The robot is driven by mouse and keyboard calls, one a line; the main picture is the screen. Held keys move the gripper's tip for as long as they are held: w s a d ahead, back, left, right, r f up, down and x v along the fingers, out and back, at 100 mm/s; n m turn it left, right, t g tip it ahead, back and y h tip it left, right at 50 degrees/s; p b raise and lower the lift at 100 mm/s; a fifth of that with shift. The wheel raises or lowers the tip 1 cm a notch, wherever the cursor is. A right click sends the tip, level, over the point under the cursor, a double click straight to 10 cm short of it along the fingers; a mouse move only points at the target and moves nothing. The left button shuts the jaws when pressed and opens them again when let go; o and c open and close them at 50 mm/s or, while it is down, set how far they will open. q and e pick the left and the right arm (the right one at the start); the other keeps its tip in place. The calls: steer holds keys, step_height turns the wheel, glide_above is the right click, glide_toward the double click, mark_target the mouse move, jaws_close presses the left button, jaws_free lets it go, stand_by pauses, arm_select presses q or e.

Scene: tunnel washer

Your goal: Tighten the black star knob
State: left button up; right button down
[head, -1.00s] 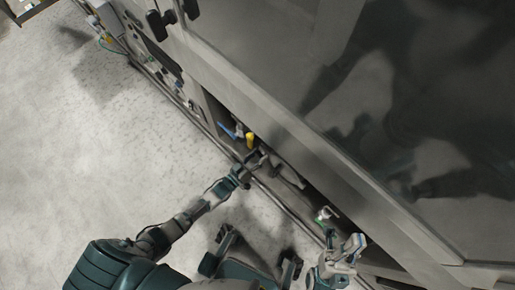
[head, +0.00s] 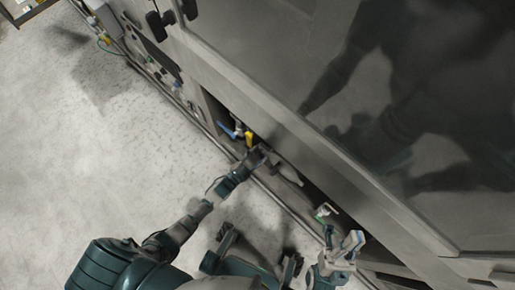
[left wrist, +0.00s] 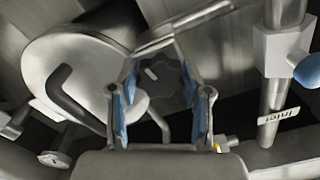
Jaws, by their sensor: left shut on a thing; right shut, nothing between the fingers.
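The black star knob (left wrist: 168,82) shows in the left wrist view between the two blue-padded fingers of my left gripper (left wrist: 165,100). A small pale mark sits on the knob's face. My left gripper is shut on the knob. In the head view my left gripper (head: 262,155) reaches into the low recess of the machine, and the knob cannot be made out there. My right gripper (head: 350,244) is shut and empty, held in front of the machine's lower edge at the bottom right.
A yellow handle (head: 249,139) and a blue handle (head: 229,131) are close to my left gripper in the recess. In the left wrist view a round metal cover (left wrist: 85,80) with a dark curved handle stands at left. The floor (head: 90,170) at left is clear.

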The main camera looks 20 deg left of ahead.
arm_select(q)
steer(key=shift+s+f+m, duration=0.25)
steer(key=shift+f+m, duration=0.2)
steer(key=shift+m, duration=0.55)
steer(key=o, duration=1.2)
steer(key=shift+w+r, duration=0.15)
steer(key=shift+r, duration=0.05)
steer(key=shift+a, duration=0.1)
steer(key=shift+v, duration=5.95)
